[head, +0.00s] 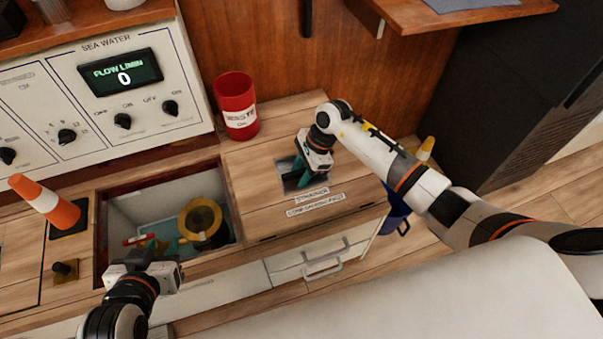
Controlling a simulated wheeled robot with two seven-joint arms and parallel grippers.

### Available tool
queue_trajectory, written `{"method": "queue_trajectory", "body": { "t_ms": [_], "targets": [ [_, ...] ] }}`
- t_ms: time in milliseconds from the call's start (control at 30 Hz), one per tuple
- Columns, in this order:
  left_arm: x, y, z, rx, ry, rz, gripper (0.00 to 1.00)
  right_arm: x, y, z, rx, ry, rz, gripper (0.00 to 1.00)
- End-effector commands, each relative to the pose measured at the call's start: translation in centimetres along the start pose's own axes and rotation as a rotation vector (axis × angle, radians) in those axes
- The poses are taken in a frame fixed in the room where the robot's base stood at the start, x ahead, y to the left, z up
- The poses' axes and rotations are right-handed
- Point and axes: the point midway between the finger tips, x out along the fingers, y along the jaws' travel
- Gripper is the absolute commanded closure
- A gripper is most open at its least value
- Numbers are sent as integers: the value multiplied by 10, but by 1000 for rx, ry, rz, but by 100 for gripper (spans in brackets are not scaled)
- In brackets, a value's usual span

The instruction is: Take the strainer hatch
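The strainer hatch (262,194) is a flat wooden panel with printed labels and a square recess, to the right of an open bay (118,211). My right gripper (292,180) points down into that recess. Its teal fingers are at the recess, but its own body hides whether they are closed on a handle. In the bay sits a yellow-rimmed round strainer (201,222), with teal and red items beside it. My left gripper (158,247) is over the bay's front edge; its fingers are mostly hidden by its body.
A red labelled cup (236,105) stands behind the hatch. A control panel reading FLOW L/MIN 0 (121,73) rises behind. Drawers with handles (322,262) are below the front edge. A wooden shelf (430,15) overhangs at upper right.

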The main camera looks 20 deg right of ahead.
Motion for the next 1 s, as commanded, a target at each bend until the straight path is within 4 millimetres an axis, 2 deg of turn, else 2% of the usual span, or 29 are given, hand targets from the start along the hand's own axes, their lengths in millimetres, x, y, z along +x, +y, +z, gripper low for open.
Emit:
{"method": "queue_trajectory", "body": {
  "t_ms": [500,533,767,1000],
  "targets": [
    [2,-2,9,0,-51,-5,65,1,0,1,0,0,0,62],
    [2,-2,10,0,-54,-6,65,1,0,1,0,0,0,63],
    [2,-3,9,0,-53,-7,65,2,0,1,0,0,0,100],
    [2,-3,9,0,-51,-6,65,2,0,1,0,0,0,100]
  ]
}}
